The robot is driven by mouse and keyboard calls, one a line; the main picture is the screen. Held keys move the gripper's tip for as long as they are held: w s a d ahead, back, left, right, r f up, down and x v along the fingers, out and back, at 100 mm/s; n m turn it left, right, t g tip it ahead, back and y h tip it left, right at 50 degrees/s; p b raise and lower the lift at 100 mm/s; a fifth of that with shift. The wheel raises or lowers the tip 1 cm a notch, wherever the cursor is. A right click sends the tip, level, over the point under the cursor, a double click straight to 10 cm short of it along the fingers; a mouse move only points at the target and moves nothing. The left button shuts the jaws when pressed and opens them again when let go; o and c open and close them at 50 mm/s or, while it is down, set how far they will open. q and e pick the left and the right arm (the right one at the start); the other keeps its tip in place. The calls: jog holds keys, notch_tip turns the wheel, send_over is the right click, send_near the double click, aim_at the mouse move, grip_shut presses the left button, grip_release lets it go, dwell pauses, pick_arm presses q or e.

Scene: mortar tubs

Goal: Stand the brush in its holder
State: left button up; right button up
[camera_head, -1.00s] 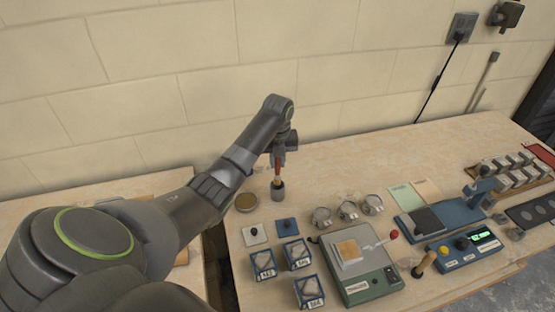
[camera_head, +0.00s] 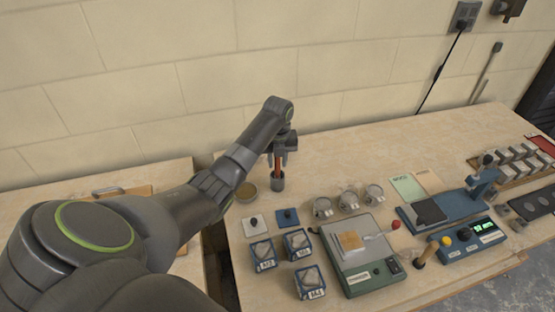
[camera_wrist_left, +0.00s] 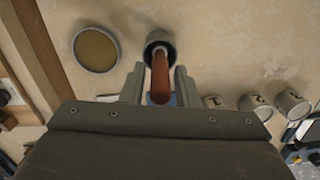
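The brush (camera_head: 277,165) has a reddish-brown handle and stands roughly upright with its lower end in the dark cylindrical holder (camera_head: 278,182). In the left wrist view the handle (camera_wrist_left: 160,80) runs into the mouth of the holder (camera_wrist_left: 153,38); the bristles are hidden. My left gripper (camera_head: 282,156) is just above the holder, with its fingers on either side of the handle. In the left wrist view a gap shows between the handle and the fingers, so it looks open. My right gripper is not in view.
A round shallow dish (camera_head: 246,192) stands close left of the holder. Several metal tins (camera_head: 348,200), blue moulds (camera_head: 263,254) and a green scale (camera_head: 362,262) stand to the right and in front. A gap separates two benches at the left. The bench behind the holder is clear.

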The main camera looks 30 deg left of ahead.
pick_arm(q)
jog(key=shift+o, duration=1.2)
jog(key=shift+r, duration=0.15)
notch_tip(320, 180, up, 8)
jog(key=shift+s+d+f+b, duration=0.1)
jog(key=shift+s+d+b, duration=0.05)
jog(key=shift+b, duration=0.8)
notch_tip(320, 180, up, 9)
jog(key=p, duration=0.9)
jog(key=shift+s+d, duration=0.2)
jog(key=shift+s, duration=0.1)
